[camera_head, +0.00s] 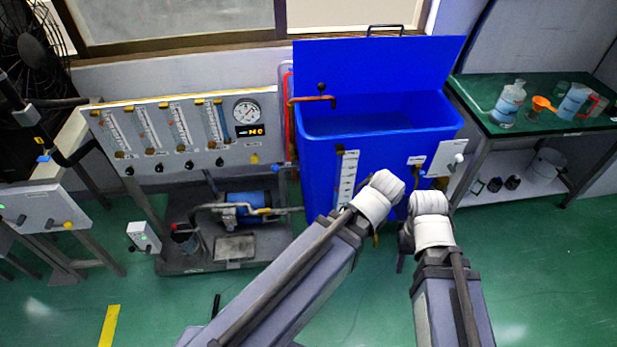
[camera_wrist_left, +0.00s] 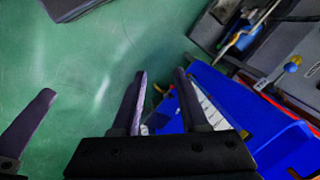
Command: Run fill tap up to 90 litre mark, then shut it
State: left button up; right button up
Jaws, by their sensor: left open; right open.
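The blue tank (camera_head: 385,135) stands at the back centre with its lid raised. The fill tap (camera_head: 321,90), a copper pipe with a black knob, reaches over the tank's left rim. I cannot tell whether water runs from it. A white level scale (camera_head: 346,178) is on the tank's front; its marks are too small to read and the water level is unclear. My left gripper (camera_wrist_left: 160,78) is open and empty in the left wrist view, apart from the tank (camera_wrist_left: 255,125); my arm hides it in the head view. My right gripper (camera_head: 401,262) is open, mostly hidden, low before the tank.
A gauge panel (camera_head: 180,135) with flow tubes stands left of the tank, above a blue pump (camera_head: 245,203). A green-topped bench (camera_head: 550,120) with bottles stands at right. Green floor in front is clear.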

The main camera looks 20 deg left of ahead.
pick_arm(q)
jog(key=w+a+f+t+y+b, duration=0.2)
jog(key=w+a+f+b, duration=0.2)
jog(key=w+a+b, duration=0.25)
jog(key=w+a+f+t+y+b, duration=0.2)
jog(key=w+a+f+y+b, duration=0.1)
jog(key=w+a+f+b, duration=0.3)
jog(key=m+t+y+b, duration=0.4)
jog(key=t+y+b, duration=0.15)
jog(key=b, duration=0.85)
send_near(284, 168)
jog(key=shift+g, duration=0.45)
jog(key=x, duration=0.6)
jog(key=shift+w+r, duration=0.15)
jog(key=shift+w, duration=0.1)
jog(key=b+x, duration=0.1)
jog(key=x, duration=0.6)
jog(key=shift+a, duration=0.25)
grip_shut()
